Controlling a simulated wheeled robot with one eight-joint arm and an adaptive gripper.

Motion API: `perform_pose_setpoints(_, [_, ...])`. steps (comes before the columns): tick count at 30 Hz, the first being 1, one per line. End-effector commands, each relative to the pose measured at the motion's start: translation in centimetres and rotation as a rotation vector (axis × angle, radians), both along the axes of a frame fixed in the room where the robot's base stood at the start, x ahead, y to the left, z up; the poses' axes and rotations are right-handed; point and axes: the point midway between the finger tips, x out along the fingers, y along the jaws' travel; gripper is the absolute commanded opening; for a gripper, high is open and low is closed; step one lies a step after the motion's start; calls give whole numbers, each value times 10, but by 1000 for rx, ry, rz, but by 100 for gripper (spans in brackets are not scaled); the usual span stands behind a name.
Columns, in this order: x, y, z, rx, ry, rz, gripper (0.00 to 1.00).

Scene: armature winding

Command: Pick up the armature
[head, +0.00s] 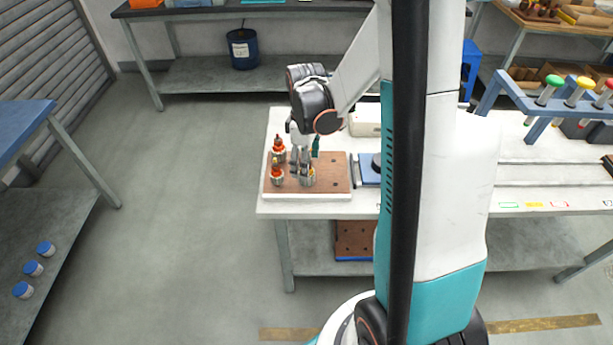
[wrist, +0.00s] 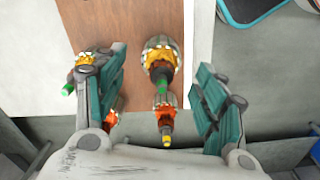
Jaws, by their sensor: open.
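Several armatures stand upright on a brown board (head: 334,173) on the white table. In the head view, one with an orange top (head: 278,147) stands at the board's left and another orange one (head: 277,175) in front of it. One with yellow winding (head: 309,175) stands beside my gripper (head: 302,160). In the wrist view, my gripper (wrist: 162,75) is open and empty. A large armature with yellow winding and green shaft (wrist: 162,56) and a smaller orange one (wrist: 165,116) show between the fingers. The left finger partly hides a yellow-wound armature (wrist: 84,64) and an orange one (wrist: 111,119).
A blue-edged tray (head: 369,172) lies right of the board, and a pale box (head: 365,120) stands behind. A blue rack with coloured-handled tools (head: 549,90) stands at the table's far right. My arm hides the table's middle. The board's right part is mostly clear.

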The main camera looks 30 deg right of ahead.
Motion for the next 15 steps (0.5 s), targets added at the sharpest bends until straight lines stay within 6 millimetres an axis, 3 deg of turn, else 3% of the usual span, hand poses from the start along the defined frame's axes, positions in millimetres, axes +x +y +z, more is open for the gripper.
perform_pose_setpoints(9, [-3, -1, -44, 0, 0, 0, 65])
perform_pose_setpoints(15, [-3, -1, -45, 0, 0, 0, 65])
